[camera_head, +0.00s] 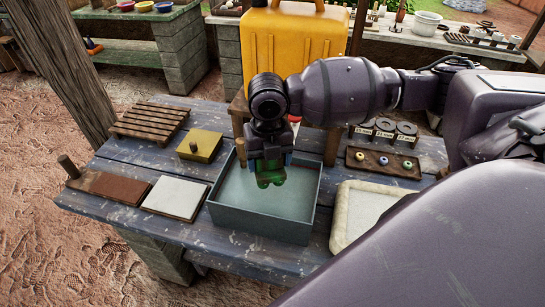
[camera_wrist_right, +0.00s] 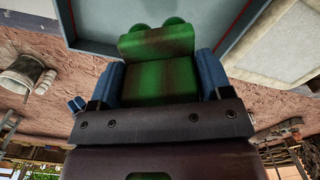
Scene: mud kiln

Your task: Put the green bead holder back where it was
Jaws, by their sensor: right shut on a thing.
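My right gripper (camera_head: 268,168) is shut on the green bead holder (camera_head: 270,178), over the blue-grey box (camera_head: 262,228) in the middle of the table. In the right wrist view the green holder (camera_wrist_right: 157,60) sits between the two blue fingers, with two rounded lobes at its far end. In the head view its lower end hangs within the outline of the box; I cannot tell whether it touches the liquid-looking surface inside. My left gripper is not in view.
A yellow block (camera_head: 207,147) with a knob, a white slab (camera_head: 172,196) and a brown slab (camera_head: 112,186) lie left of the box. A slatted rack (camera_head: 150,121) stands behind them. A pale-rimmed tray (camera_head: 343,237) is at the right. A yellow container (camera_head: 290,50) stands behind.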

